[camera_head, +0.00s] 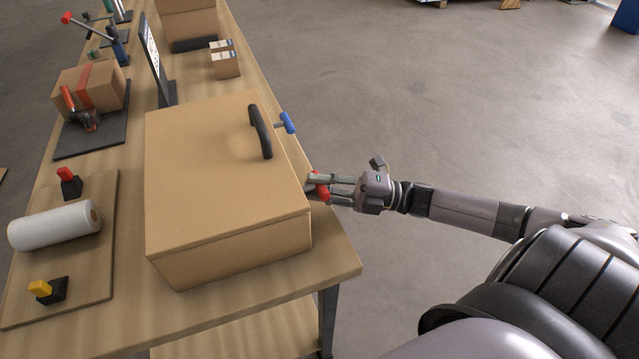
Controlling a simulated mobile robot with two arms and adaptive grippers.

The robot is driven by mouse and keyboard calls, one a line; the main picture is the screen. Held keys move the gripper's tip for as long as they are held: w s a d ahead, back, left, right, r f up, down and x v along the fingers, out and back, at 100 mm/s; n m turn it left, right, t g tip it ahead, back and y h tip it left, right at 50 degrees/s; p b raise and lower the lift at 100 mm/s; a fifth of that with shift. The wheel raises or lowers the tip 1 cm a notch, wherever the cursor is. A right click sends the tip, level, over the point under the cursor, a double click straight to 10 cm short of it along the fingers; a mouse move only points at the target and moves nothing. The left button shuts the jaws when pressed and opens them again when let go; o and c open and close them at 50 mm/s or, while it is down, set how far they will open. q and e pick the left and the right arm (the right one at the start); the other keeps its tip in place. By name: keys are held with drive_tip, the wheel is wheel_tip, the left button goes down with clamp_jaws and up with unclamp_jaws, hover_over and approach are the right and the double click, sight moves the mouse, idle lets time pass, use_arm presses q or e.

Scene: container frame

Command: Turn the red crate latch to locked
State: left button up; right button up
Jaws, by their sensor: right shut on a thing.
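The red latch (322,188) is on the right side of the wooden crate (205,150), near its front corner. My right gripper (318,187) comes in from the right and is shut on the red latch. The fingers hide part of the latch, so its exact angle cannot be told. A blue latch (287,122) sits farther back on the same side of the crate. The crate's lid is down, with a black handle (261,132) on top. My left gripper is not in view.
The crate stands on a wooden table (300,285). To the left are a board (95,270) with a white paper roll (54,226), a red toggle (69,182) and a yellow toggle (46,290). Behind are a black sign (156,65) and small boxes (225,64). The floor right of the table is clear.

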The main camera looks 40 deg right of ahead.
drive_tip(key=shift+r, duration=0.15)
clamp_jaws()
drive_tip(key=shift+r+m+h+p, duration=0.25)
drive_tip(key=shift+m+p, duration=0.35)
drive_tip(key=shift+p, duration=0.35)
drive_tip(key=m+h+p, duration=0.1)
drive_tip(key=m+p, duration=0.3)
drive_tip(key=shift+h+p, duration=0.35)
drive_tip(key=shift+p, duration=0.05)
drive_tip(key=shift+w+m+g+h+p, duration=0.1)
drive_tip(key=shift+m+g+h+p, duration=0.3)
drive_tip(key=shift+m+g+p, duration=0.55)
drive_tip(key=m+g+p, duration=0.1)
drive_tip(key=m, duration=0.1)
drive_tip(key=m+g+p, duration=0.1)
drive_tip(key=m+p, duration=0.1)
drive_tip(key=m, duration=0.1)
drive_tip(key=shift+w+d+h+p, duration=0.1)
drive_tip(key=shift+h+p, duration=0.2)
drive_tip(key=shift+h, duration=0.1)
drive_tip(key=shift+f+m+g+p, duration=0.1)
drive_tip(key=shift+m+g+p, duration=0.85)
drive_tip(key=shift+m+p, duration=0.25)
drive_tip(key=shift+m, duration=0.25)
drive_tip(key=shift+f, duration=0.1)
drive_tip(key=o, duration=0.9)
unclamp_jaws()
drive_tip(key=shift+f, duration=0.1)
